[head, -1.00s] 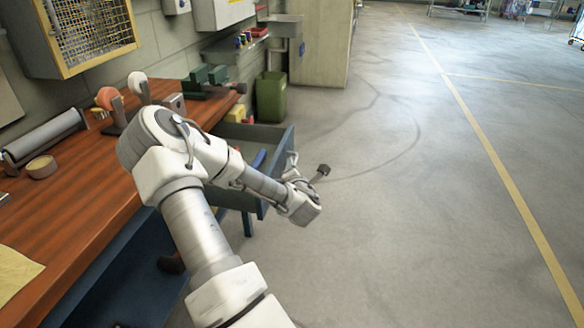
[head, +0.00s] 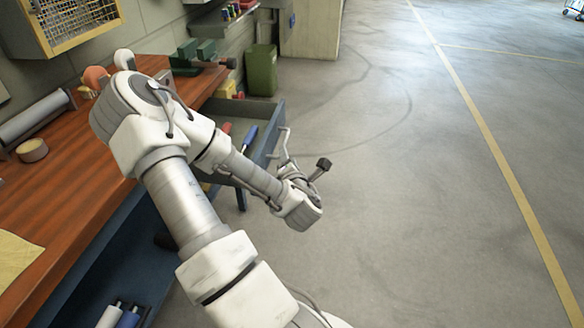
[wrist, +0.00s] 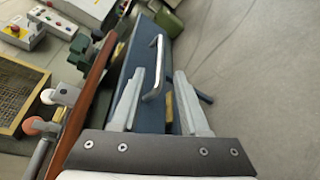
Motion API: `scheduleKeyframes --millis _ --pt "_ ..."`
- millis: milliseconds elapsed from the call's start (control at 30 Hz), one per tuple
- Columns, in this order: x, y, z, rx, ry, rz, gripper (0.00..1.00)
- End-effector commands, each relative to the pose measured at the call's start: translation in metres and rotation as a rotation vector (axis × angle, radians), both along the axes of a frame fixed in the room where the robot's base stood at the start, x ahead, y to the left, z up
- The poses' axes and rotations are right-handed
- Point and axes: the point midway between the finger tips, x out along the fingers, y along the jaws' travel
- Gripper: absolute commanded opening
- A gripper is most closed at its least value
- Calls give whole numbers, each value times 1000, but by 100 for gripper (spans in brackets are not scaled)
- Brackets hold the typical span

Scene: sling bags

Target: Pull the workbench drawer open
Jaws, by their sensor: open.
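The blue workbench drawer (head: 266,140) stands pulled out from under the wooden bench top, with tools visible inside, in the head view. Its silver bar handle (head: 285,143) is on the outer front. In the wrist view the blue drawer front (wrist: 137,62) lies ahead, and the handle (wrist: 156,65) runs up the picture. My gripper (wrist: 160,73) is open, and the near end of the handle shows between its two fingers. I see no finger closed on it; whether either finger touches it I cannot tell. In the head view my wrist hides much of the fingers.
The wooden bench top (head: 75,190) on the left carries a tape roll (head: 32,150) and a green vise (head: 196,55). A green bin (head: 261,70) stands beyond the drawer. The grey floor (head: 420,200) to the right is clear.

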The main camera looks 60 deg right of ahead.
Motion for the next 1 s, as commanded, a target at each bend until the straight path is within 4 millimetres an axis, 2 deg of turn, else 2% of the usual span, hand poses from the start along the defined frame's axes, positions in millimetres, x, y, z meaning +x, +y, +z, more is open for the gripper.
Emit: scheduleKeyframes --millis 67,567,900,1000 --pt "-14 15 9 4 5 -4 45" --pt "-19 23 14 -1 5 5 45" --pt "-31 34 14 3 3 -2 45" --pt "-41 45 16 2 4 -2 45"
